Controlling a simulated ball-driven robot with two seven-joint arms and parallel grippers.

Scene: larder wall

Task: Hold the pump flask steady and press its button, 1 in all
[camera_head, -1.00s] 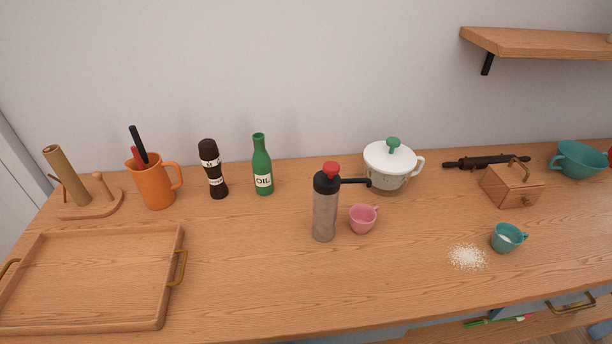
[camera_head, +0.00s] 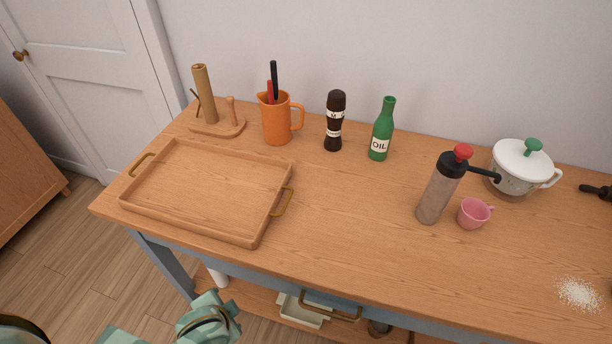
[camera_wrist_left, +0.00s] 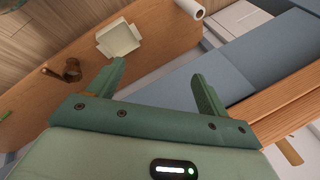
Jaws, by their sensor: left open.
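The pump flask (camera_head: 436,193) stands upright on the wooden counter. It has a grey body, a black top with a spout pointing right, and a red button (camera_head: 463,152) on top. A pink cup (camera_head: 474,213) stands just right of it, under the spout. In the left wrist view my left gripper (camera_wrist_left: 157,82) is open with nothing between its fingers. It is in front of and below the counter, well away from the flask. Parts of my left arm show at the bottom left of the head view. My right gripper is not in view.
A wooden tray (camera_head: 207,190) lies on the counter's left. An orange jug (camera_head: 276,122), a dark mill (camera_head: 334,122) and a green oil bottle (camera_head: 382,133) stand along the back. A white lidded pot (camera_head: 520,170) stands behind the cup. The counter in front of the flask is clear.

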